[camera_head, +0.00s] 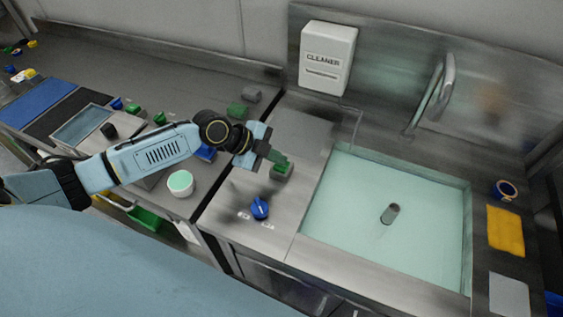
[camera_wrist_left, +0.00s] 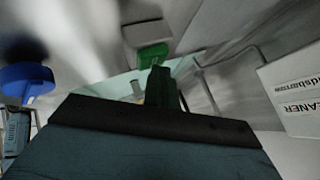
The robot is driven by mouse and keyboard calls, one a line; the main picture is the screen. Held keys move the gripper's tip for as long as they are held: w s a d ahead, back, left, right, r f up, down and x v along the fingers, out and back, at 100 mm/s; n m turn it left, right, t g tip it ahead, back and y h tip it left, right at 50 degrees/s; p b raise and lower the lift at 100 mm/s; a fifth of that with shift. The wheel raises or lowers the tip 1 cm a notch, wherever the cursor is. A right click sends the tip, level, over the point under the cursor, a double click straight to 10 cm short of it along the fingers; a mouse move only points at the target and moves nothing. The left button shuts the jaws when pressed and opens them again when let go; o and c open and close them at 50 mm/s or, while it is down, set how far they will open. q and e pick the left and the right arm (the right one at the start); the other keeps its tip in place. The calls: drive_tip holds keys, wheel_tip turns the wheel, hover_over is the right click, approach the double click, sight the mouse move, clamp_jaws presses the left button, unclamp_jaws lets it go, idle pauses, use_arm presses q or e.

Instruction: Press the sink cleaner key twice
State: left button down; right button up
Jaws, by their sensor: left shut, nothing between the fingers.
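A green key (camera_head: 283,172) sits on a small grey base on the steel counter, just left of the sink. In the left wrist view the green key (camera_wrist_left: 152,54) shows ahead of the fingers, with its pale base. My left gripper (camera_head: 277,157) is shut and empty, its fingertips right at the key in the head view. In the left wrist view the dark green fingers (camera_wrist_left: 162,88) overlap the key's near edge, and I cannot tell whether they touch it. The white cleaner dispenser (camera_head: 327,58) hangs on the wall behind. My right gripper is not in view.
The sink (camera_head: 345,225) with a pale green basin lies to the right. A blue knob (camera_head: 260,208) stands on the counter in front. A white cup (camera_head: 180,183) stands below my left forearm. A tap (camera_head: 436,92) is behind the sink.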

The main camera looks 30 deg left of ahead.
sight(277, 165)
use_arm(q)
drive_tip(key=shift+f, duration=0.3)
drive_tip(key=shift+r, duration=0.1)
drive_tip(key=shift+r+p, duration=0.75)
drive_tip(key=shift+r, duration=0.4)
wheel_tip(277, 165, up, 5)
drive_tip(key=p, duration=0.3)
drive_tip(key=shift+p, duration=0.35)
idle(0.3)
